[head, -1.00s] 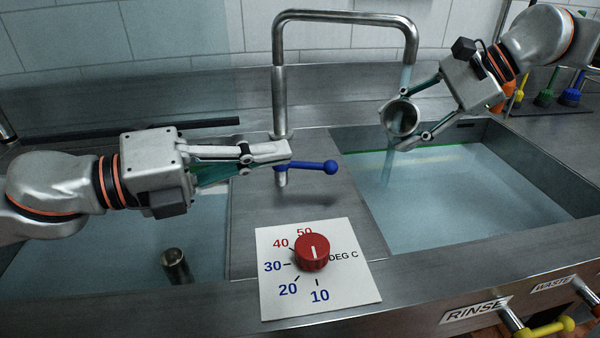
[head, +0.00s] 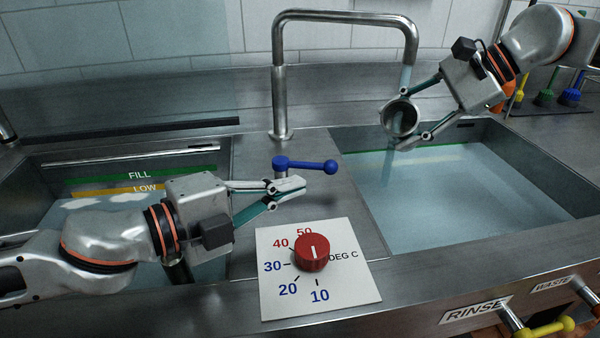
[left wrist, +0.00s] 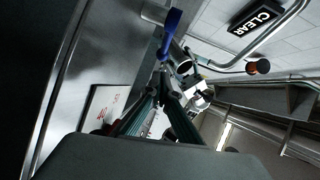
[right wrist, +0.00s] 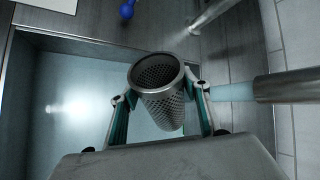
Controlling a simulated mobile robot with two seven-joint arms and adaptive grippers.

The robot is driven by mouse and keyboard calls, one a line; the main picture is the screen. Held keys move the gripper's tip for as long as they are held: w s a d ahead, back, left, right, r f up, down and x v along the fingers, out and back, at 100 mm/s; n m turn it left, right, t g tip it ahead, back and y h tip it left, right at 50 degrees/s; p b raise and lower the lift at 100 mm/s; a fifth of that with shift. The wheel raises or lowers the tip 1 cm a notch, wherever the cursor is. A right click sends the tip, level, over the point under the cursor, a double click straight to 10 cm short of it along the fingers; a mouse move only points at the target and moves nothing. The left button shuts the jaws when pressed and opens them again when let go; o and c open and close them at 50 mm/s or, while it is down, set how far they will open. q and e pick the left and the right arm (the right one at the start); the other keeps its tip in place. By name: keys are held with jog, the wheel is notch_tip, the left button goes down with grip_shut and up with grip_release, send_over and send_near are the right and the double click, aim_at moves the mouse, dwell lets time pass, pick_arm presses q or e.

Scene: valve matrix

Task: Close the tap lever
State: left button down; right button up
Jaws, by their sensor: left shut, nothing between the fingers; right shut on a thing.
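The tap lever (head: 310,165) is blue with a round knob end, points right, and stands on the counter in front of the curved spout (head: 345,16). It also shows at the top of the left wrist view (left wrist: 172,22). My left gripper (head: 298,187) is shut and empty, just in front of and below the lever; I cannot tell whether they touch. My right gripper (head: 400,122) is shut on a perforated metal cup (right wrist: 158,85) under the spout. A pale stream of water (right wrist: 232,92) comes from the spout toward the cup.
A red temperature knob (head: 312,252) sits on a white plate near the front. The left basin has FILL (head: 140,174) and LOW bands. The right basin (head: 450,195) holds water. A yellow-handled valve (head: 545,328) is at the front right, by the RINSE label.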

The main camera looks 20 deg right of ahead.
aim_at(317, 166)
pick_arm(q)
jog(key=w+d, duration=0.2)
jog(key=d, duration=0.1)
jog(key=shift+w+f, duration=0.3)
jog(key=shift+w+d+f, duration=0.15)
jog(key=shift+w+d, duration=0.15)
jog(key=shift+w, duration=0.3)
jog(key=shift+x, duration=0.9)
jog(key=shift+w, duration=0.2)
jog(key=shift+a, duration=0.1)
